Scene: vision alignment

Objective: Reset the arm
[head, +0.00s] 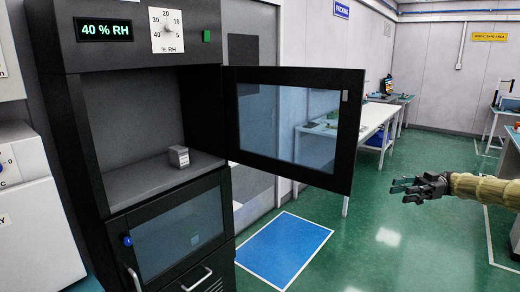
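My gripper (406,188) is at the right of the head view, dark, pointing left on a tan-sleeved arm. Its fingers look spread apart, with nothing between them. It hangs in free air over the green floor, to the right of the open cabinet door (359,130) and apart from it.
A black cabinet (90,120) stands at left, its upper glass door swung open to the right. A small grey box (179,156) sits on its shelf. A blue floor mat (284,247) lies below. White tables (375,118) stand further back. Open floor surrounds my gripper.

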